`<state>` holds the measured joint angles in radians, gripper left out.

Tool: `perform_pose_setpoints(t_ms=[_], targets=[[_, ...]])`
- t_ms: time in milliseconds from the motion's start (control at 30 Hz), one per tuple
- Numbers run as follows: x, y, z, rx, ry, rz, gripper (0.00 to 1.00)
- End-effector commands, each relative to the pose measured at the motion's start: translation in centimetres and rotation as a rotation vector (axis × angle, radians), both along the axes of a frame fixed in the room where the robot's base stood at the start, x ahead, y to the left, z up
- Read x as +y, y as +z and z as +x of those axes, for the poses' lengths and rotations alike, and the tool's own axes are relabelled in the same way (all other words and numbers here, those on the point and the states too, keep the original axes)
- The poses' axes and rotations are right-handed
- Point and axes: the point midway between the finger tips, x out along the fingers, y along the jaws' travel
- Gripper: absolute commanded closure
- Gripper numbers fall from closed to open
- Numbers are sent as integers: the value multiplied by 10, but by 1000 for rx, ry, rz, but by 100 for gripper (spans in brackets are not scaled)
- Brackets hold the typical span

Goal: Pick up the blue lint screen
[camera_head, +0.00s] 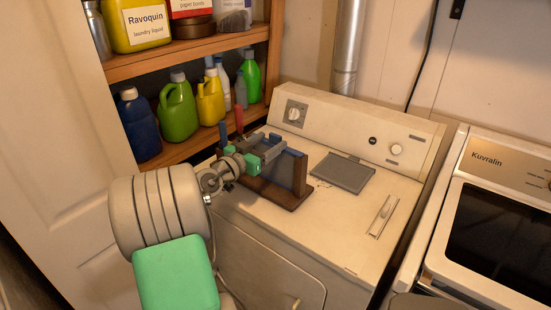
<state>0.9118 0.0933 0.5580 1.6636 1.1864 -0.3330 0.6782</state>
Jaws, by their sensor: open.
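A blue-grey lint screen (296,170) stands upright in a brown wooden rack (280,197) on top of the beige dryer. My gripper (274,148) is open and reaches in from the left, over the top of the rack. Its fingers are close to the upper edge of the screen; I cannot tell whether they touch it. The gripper and wrist hide the rack's left part and some of the screen. Another blue edge (275,137) shows just behind the fingers; I cannot tell what it belongs to.
A dark grey flat panel (344,173) lies on the dryer top (333,210), right of the rack. The control panel (350,130) rises behind. Shelves with bottles, including a green jug (178,110), stand close at the left. Red upright pieces (239,120) show behind my wrist.

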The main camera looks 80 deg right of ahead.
Motion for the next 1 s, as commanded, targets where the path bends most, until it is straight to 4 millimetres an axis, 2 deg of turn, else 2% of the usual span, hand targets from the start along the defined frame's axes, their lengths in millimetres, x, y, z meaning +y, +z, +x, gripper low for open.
perform_pose_setpoints(t_ms=[100, 300, 1000], targets=[[-11, 1, -5, -1, 0, -1, 35], [-11, 0, -4, -1, 2, 0, 35], [-11, 0, -4, -1, 2, 0, 92]])
